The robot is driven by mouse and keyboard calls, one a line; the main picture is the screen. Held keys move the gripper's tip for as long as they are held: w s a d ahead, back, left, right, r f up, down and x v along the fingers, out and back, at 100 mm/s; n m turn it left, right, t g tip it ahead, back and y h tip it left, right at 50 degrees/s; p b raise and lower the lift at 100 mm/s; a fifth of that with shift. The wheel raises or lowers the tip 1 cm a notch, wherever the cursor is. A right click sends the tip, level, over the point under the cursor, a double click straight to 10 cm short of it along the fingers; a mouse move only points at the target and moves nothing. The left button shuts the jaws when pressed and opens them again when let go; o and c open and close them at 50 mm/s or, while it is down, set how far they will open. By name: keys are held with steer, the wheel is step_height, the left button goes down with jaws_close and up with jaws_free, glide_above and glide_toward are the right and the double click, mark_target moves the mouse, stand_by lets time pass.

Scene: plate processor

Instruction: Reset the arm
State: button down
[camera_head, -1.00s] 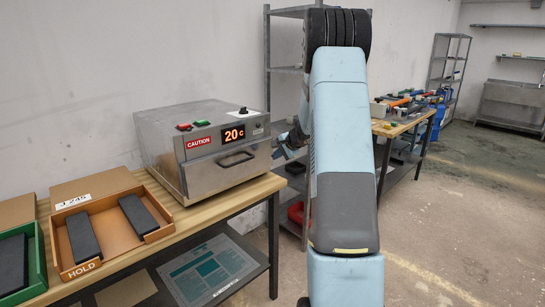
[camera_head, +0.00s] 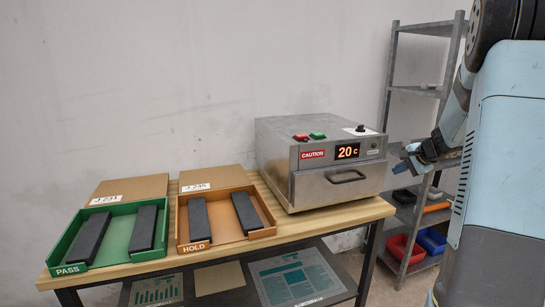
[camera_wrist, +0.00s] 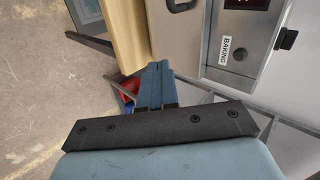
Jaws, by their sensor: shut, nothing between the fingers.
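My gripper (camera_head: 404,162) is in the right part of the head view, to the right of the metal oven and apart from it. In the wrist view its two blue fingers (camera_wrist: 158,72) lie together, shut, with nothing between them. My arm fills the right edge of the head view, and part of it is cut off there.
The oven (camera_head: 340,190), its display at 20 C, stands at the right end of the wooden table (camera_head: 345,216). A green PASS tray (camera_head: 73,269) and an orange HOLD tray (camera_head: 230,238) hold dark plates. A metal shelf (camera_head: 418,90) stands behind my gripper, with red (camera_head: 400,248) and blue bins (camera_head: 432,241).

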steer(key=s+a+r+n+g, duration=0.1)
steer(key=s+a+r+n, duration=0.35)
steer(key=s+a, duration=0.45)
steer(key=s+a+r+n+g, duration=0.25)
steer(key=s+a+r, duration=0.35)
steer(key=a, duration=0.4)
steer(key=s+a+n+h, duration=0.1)
steer(key=s+a+n, duration=0.2)
steer(key=s, duration=0.8)
steer(key=s+a+n+h, duration=0.1)
steer(key=s+a+n, duration=0.2)
steer(key=s, duration=0.9)
steer(key=shift+f+n+h, duration=0.15)
steer(key=shift+n+h, duration=0.25)
